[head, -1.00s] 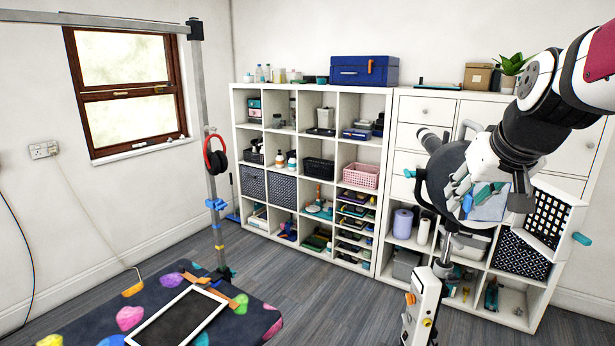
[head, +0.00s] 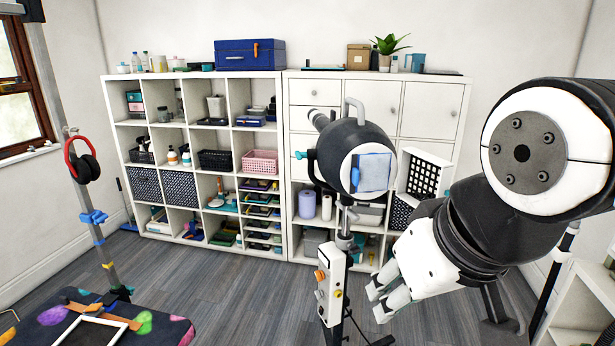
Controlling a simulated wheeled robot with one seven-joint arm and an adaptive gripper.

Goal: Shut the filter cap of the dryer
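The dryer (head: 343,139) is a dark rounded drum with a grey handle on top, carried on a stand. Its round white end faces me and shows a blue square filter (head: 373,172). The filter cap (head: 428,174), a white square frame with a black grid, stands swung open to the right of that end. My gripper (head: 380,301), white with pale fingers, is below and to the right of the dryer, apart from the cap and nearer to me. It points down-left. I see nothing between its fingers, and their spacing is unclear.
The dryer's stand has a white control box (head: 331,285) close left of my gripper. White shelves (head: 286,170) with baskets and bottles line the back wall. A dark patterned table (head: 150,331) is at lower left. Grey floor (head: 220,275) is clear between.

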